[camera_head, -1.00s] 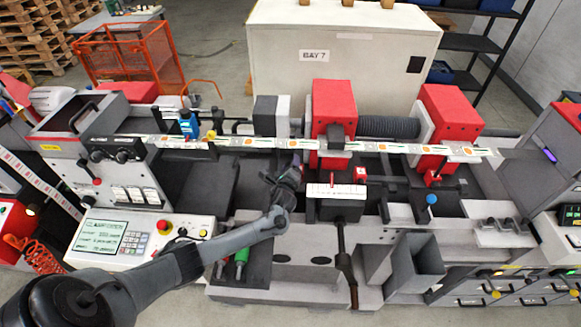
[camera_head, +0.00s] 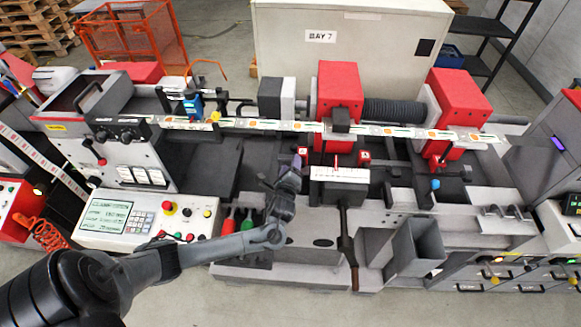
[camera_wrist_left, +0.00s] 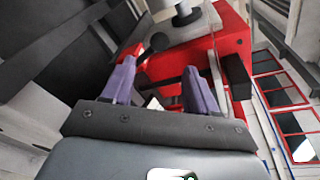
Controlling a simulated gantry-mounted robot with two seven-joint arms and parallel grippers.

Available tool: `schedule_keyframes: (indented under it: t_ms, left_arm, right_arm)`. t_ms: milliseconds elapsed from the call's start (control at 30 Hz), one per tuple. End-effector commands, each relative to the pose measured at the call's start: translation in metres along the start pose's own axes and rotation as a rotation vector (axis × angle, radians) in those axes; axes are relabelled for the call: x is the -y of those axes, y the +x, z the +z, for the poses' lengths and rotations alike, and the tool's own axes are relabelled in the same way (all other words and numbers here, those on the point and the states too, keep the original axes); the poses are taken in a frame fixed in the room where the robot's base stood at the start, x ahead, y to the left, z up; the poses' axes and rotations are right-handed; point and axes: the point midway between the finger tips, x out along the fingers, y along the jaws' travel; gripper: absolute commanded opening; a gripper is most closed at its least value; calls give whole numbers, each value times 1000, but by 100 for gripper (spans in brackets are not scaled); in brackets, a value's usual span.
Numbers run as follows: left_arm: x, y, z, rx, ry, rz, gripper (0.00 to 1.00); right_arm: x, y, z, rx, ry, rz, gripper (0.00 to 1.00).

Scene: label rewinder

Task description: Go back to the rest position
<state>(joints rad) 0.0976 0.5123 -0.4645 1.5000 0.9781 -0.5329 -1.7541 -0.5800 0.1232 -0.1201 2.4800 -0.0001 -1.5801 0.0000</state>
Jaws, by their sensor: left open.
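My left gripper (camera_head: 297,160) is over the middle of the label rewinder, left of the white-scaled block (camera_head: 340,174) and in front of the label strip (camera_head: 270,124). In the left wrist view its two purple fingers (camera_wrist_left: 158,72) stand apart with a gap between them. I see nothing held between them. A red housing (camera_wrist_left: 205,50) lies beyond the fingers there. In the head view a red housing (camera_head: 339,88) stands behind the gripper. My right gripper is not in view.
The control panel (camera_head: 137,218) with its screen and buttons lies beside my left arm. Green- and red-handled tools (camera_head: 247,222) stand close to the forearm. A grey open chute (camera_head: 418,245) is at front right. Another red housing (camera_head: 458,100) stands at right.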

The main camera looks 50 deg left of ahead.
Motion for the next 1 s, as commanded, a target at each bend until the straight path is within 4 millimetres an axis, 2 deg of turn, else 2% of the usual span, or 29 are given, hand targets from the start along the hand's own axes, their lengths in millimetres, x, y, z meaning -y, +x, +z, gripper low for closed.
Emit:
schedule_keyframes:
  t_ms: [467, 567, 667, 767, 833, 933, 1000]
  left_arm:
    - [0, -2, 0, 0, 1, 1, 58]
    - [-7, -5, -1, -5, 9, 9, 58]
    - [-27, -15, -7, -22, 25, 37, 58]
    - [-61, -38, -18, -54, 34, 96, 58]
    - [-83, -69, -30, -104, 12, 145, 58]
    - [-98, -130, -56, -254, -76, 248, 58]
    - [-98, -180, -72, -375, -231, 366, 58]
  right_arm:
    - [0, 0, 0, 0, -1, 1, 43]
    - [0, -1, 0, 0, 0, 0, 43]
    - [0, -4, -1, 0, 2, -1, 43]
    - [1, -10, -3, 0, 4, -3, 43]
    - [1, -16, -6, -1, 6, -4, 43]
    - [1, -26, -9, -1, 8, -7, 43]
    - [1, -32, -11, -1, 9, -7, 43]
